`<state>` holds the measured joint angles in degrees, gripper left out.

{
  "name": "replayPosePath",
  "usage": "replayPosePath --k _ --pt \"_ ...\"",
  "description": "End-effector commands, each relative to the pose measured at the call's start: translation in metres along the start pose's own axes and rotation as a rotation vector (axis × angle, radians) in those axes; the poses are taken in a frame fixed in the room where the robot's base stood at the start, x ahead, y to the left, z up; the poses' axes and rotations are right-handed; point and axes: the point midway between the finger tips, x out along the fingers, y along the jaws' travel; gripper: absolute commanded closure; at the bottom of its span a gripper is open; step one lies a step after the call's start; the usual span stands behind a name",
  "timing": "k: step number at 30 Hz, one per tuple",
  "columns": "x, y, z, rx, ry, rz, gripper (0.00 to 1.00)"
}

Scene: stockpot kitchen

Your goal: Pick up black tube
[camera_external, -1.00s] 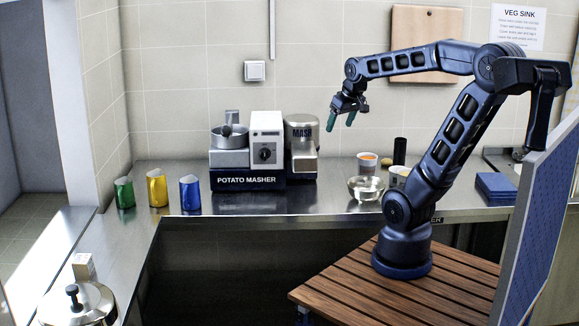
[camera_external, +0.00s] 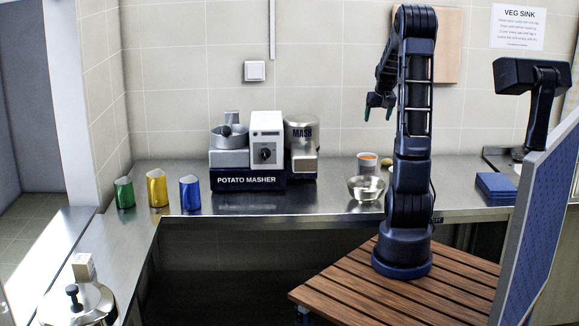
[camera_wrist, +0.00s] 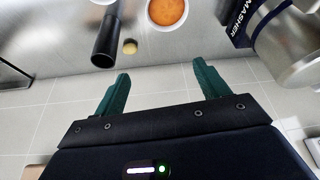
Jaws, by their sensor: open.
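The black tube (camera_wrist: 106,40) shows in the wrist view at the upper left, standing on the steel counter beyond my left finger. In the external view it is hidden behind my arm. My gripper (camera_wrist: 160,72) is open and empty, its two green fingers apart, with the tube outside the gap between them. In the external view my gripper (camera_external: 378,107) hangs high above the counter, in front of the tiled wall.
A cup of orange contents (camera_wrist: 167,10) and a small tan round thing (camera_wrist: 130,46) stand close to the tube. A clear bowl (camera_external: 365,188) is in front of the cup. The potato masher (camera_external: 248,180) stands to the left.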

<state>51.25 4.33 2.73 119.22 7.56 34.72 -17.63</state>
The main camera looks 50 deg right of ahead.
Motion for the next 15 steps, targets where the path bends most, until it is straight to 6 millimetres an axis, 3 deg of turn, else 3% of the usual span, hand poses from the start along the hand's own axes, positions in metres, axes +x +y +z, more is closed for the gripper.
replayPosePath --k 1,6,10,15 --pt "0.014 0.026 -0.004 0.031 -0.004 0.010 0.26" --pt "0.048 0.092 -0.012 0.098 -0.002 0.038 0.26" --pt "0.063 0.123 -0.012 0.129 0.000 0.050 0.26" --pt "0.072 0.137 -0.012 0.141 0.001 0.056 0.26"
